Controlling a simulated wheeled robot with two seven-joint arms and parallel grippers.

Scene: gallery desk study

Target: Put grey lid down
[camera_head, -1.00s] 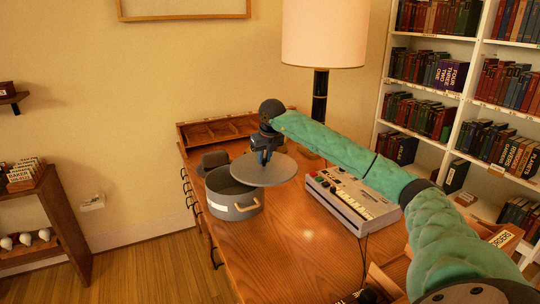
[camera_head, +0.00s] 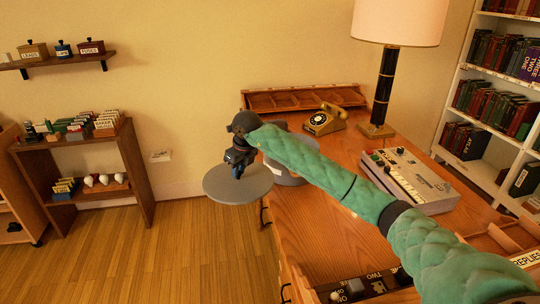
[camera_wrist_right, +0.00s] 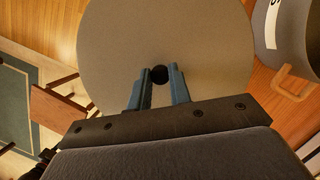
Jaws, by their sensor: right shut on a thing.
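The grey lid (camera_head: 238,187) is a flat disc held level in the air, out past the left edge of the desk with floor beneath it. My right gripper (camera_head: 237,170) is above its middle. In the right wrist view the blue fingers (camera_wrist_right: 159,82) are shut on the lid's dark round knob, with the grey disc (camera_wrist_right: 165,35) spread beyond them. The grey pot (camera_head: 287,172) stands on the desk to the right of the lid, mostly hidden by my right arm. The pot (camera_wrist_right: 285,40) also shows at the right of the wrist view, with a wooden handle. My left gripper is not in view.
A low shelf unit (camera_head: 135,165) stands at the left wall. Open floor (camera_head: 180,250) lies between shelf and desk.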

